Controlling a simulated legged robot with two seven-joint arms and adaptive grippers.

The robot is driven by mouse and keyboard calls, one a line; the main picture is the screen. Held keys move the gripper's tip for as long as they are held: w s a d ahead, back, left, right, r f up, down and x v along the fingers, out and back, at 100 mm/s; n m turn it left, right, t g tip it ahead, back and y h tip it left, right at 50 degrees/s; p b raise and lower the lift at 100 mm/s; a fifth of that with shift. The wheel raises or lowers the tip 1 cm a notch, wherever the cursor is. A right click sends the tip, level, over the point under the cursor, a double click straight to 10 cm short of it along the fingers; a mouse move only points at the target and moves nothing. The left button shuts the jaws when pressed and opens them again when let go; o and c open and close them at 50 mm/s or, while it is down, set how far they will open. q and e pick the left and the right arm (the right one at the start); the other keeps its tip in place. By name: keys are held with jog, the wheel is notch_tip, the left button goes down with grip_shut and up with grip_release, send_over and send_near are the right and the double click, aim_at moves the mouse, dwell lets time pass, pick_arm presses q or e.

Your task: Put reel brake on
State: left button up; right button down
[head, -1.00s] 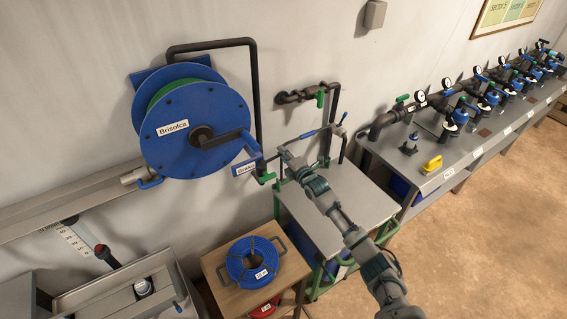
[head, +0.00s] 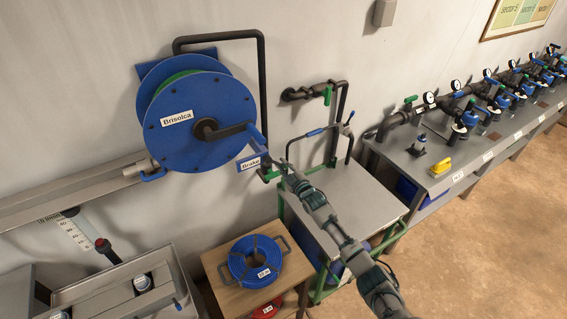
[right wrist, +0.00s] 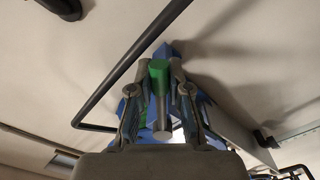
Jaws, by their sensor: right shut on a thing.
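The blue hose reel (head: 168,138), labelled "Brisolca", hangs on the wall at the left of the head view. A small plate reading "Brake" (head: 249,163) sits at its lower right. Just right of the plate is the green-ended brake lever (head: 267,176). My right gripper (head: 276,166) is at this lever, and its fingers partly cover it. In the right wrist view, the green grip (right wrist: 159,76) stands between the two fingers of my right gripper (right wrist: 160,88), which is shut on it. My left gripper is not in view.
A black pipe frame (head: 262,80) rises beside the reel. A grey-topped trolley (head: 350,215) stands below my right arm. Valves and gauges line the bench at right.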

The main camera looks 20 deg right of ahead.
jog(key=shift+s+a+f+m, duration=0.1)
jog(key=shift+f+m, duration=0.35)
jog(key=shift+f, duration=0.15)
jog(key=shift+s+a+f+m, duration=0.1)
jog(key=shift+f+m, duration=0.35)
jog(key=shift+f, duration=0.1)
jog(key=shift+a+f, duration=0.1)
jog(key=c, duration=1.1)
grip_release()
jog(key=shift+w, duration=0.1)
jog(key=shift+r, duration=0.2)
jog(key=s, duration=0.4)
jog(key=s+d, duration=0.1)
jog(key=s, duration=0.2)
jog(key=s+d, duration=0.1)
jog(key=s, duration=0.3)
jog(key=shift+s+f, duration=0.15)
jog(key=shift+s, duration=0.2)
jog(key=shift+a, duration=0.1)
